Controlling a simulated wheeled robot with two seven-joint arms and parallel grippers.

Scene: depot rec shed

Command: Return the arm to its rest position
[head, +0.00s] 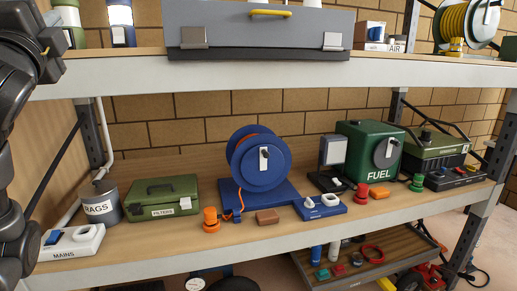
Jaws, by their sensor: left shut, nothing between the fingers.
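My left arm comes in along the left edge, dark and close to the camera. Its left gripper (50,44) appears at the upper left, in front of the upper shelf's left end. It is shut and empty, and the picture cuts off part of the arm. It looks apart from everything on the shelves. My right gripper is not in view.
The lower shelf (150,246) holds a MAINS switch box (72,243), a RAGS tin (101,202), a green FILTERS case (152,199), a blue reel (262,165) and a green FUEL can (362,152). The upper shelf (130,72) carries a grey toolbox (230,28).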

